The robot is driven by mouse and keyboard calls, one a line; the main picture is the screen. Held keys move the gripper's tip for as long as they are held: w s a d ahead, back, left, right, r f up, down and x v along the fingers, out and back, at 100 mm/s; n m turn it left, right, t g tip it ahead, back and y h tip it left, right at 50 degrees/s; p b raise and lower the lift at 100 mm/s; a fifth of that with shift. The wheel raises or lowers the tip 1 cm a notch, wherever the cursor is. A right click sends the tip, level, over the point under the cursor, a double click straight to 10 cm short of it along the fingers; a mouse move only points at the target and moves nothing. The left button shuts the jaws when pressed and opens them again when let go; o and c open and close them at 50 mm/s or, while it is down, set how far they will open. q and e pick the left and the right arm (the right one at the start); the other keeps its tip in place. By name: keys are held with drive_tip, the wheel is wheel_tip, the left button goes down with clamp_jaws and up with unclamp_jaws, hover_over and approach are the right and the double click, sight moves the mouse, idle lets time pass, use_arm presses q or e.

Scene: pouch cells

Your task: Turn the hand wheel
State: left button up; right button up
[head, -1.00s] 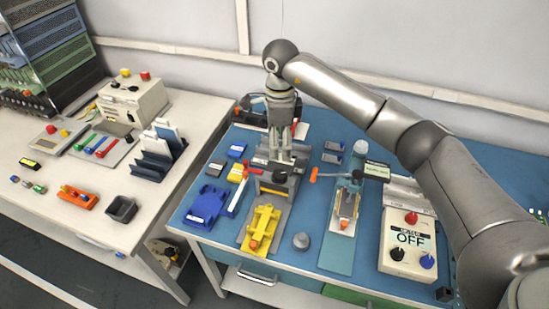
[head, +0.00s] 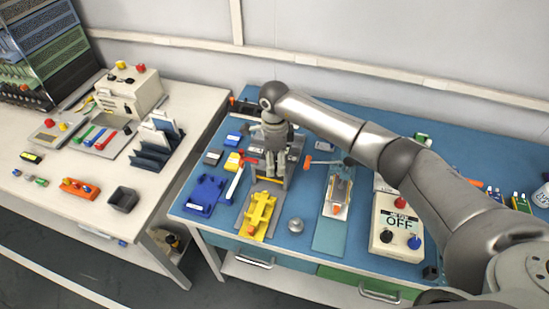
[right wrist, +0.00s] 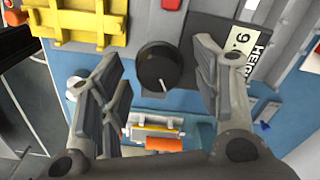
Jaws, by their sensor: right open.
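The hand wheel (right wrist: 160,68) is a round black knob with a white mark on its face. In the right wrist view it sits between the two spread fingers of my right gripper (right wrist: 155,58), with a gap on both sides. In the head view my right gripper (head: 275,172) points down at the grey fixture with the yellow clamp (head: 261,213). It hides the wheel there. The gripper is open and holds nothing. My left gripper is out of view.
A grey knob (head: 295,225) stands right of the yellow clamp. A blue part (head: 205,195) lies at its left. A second fixture (head: 337,192) with an orange handle and the control box marked OFF (head: 398,228) stand to the right. The blue bench front is mostly clear.

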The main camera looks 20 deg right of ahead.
drive_tip(key=c, duration=1)
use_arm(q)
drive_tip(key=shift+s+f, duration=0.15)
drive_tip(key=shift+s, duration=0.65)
use_arm(e)
drive_tip(key=shift+c, duration=0.2)
